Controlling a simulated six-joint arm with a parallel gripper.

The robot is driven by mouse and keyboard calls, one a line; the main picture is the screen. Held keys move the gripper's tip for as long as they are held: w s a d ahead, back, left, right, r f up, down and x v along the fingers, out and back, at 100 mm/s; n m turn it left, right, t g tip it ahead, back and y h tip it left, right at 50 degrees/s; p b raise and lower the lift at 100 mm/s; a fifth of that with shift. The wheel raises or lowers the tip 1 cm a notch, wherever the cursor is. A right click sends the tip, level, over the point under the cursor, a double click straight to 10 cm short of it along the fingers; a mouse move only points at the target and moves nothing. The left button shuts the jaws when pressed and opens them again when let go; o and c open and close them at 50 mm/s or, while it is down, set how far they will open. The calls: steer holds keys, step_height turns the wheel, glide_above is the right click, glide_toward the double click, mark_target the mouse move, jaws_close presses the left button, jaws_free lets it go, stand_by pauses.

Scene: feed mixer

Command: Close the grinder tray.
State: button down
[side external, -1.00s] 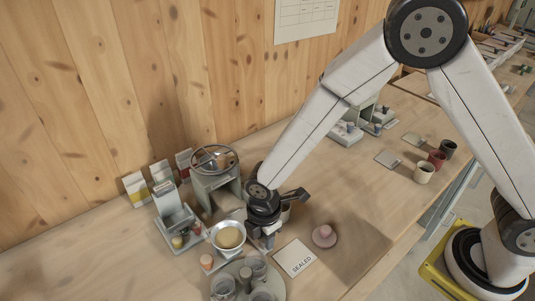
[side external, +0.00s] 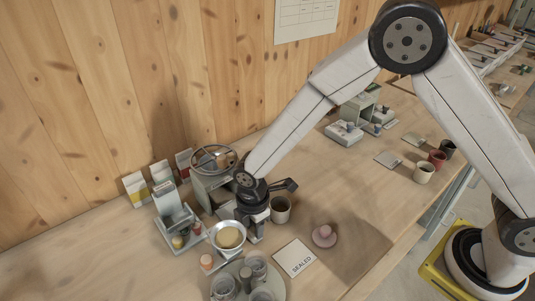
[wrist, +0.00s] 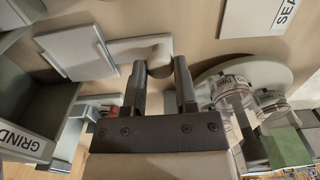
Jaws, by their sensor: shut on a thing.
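The grinder (side external: 207,185) is a grey-green housing with a round wheel-like top, standing near the wooden wall. In the wrist view its housing (wrist: 38,100) is at the left, with a label that reads "GRIND" and is cut off. The grinder tray (wrist: 78,50) is a pale grey flat-faced piece beside the housing. A pale handle with a rounded knob (wrist: 158,58) reaches from it to between my fingers. My gripper (wrist: 160,72) is shut on this handle. In the side view my gripper (side external: 252,236) is low in front of the grinder and hides most of the tray.
A metal bowl of yellowish feed (side external: 229,236) stands close to my gripper, left of it. A round plate with several jars (side external: 245,282) is in front. A grey cup (side external: 280,209) stands just right. A "SEALED" card (side external: 294,257) and a pink-knobbed lid (side external: 324,235) lie further right.

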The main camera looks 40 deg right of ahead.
steer(key=shift+w, duration=1.75)
steer(key=shift+c, duration=1.9)
jaws_free()
steer(key=shift+r, duration=0.1)
step_height(320, 180, up, 8)
steer(key=shift+f, duration=0.2)
